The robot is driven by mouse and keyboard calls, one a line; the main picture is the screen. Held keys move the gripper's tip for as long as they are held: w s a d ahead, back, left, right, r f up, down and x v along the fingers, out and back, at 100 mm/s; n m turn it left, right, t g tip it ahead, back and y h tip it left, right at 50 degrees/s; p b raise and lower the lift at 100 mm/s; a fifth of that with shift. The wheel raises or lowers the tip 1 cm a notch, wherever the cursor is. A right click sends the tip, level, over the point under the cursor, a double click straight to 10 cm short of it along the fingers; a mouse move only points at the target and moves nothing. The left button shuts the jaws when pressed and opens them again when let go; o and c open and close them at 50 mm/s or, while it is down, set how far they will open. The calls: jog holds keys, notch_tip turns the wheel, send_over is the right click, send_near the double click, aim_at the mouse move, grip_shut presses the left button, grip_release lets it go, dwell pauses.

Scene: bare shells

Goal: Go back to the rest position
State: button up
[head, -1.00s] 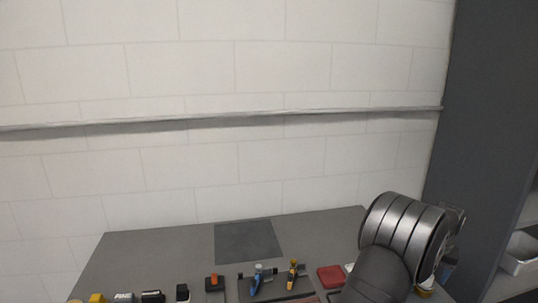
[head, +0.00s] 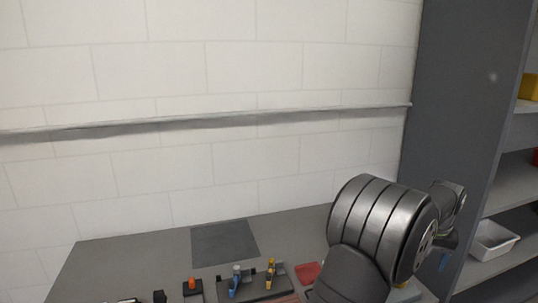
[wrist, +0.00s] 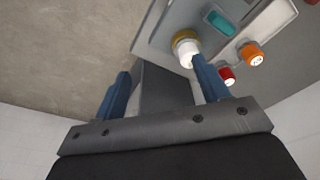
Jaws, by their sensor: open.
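My gripper (wrist: 160,88) shows in the wrist view as two blue fingers standing well apart. It is open, and I see nothing held between the fingers. In the head view my arm is bent at the right, over the right end of the grey table (head: 140,262). The gripper itself is mostly hidden there behind the arm.
In the wrist view a pale panel (wrist: 155,38) with several coloured knobs lies beyond the right finger. In the head view small tools on a dark tray (head: 282,287) and a red block (head: 308,272) lie left of my arm. A shelf unit with a white bin (head: 492,240) stands right.

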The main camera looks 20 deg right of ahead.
jog(key=w+a+f, duration=0.2)
jog(key=w+a, duration=0.4)
jog(key=w, duration=0.5)
jog(key=w+a+f, duration=0.2)
jog(key=w+a, duration=0.5)
jog(key=w, duration=0.4)
notch_tip(320, 180, down, 7)
jog(key=shift+s+d, duration=0.1)
jog(key=shift+d, duration=0.05)
jog(key=shift+f, duration=0.7)
jog(key=shift+o, duration=0.2)
jog(key=o, duration=0.7)
jog(key=shift+c, duration=0.2)
jog(key=s+d+r+m+t+h, duration=0.1)
jog(key=s+d+r+m+t, duration=0.2)
jog(key=s+r+m, duration=1.15)
jog(key=f+n, duration=0.1)
jog(key=s+d+f+n, duration=0.1)
jog(key=n, duration=0.1)
jog(key=s+f+n, duration=0.1)
jog(key=n, duration=0.1)
jog(key=shift+s+d, duration=0.2)
jog(key=shift+s, duration=0.05)
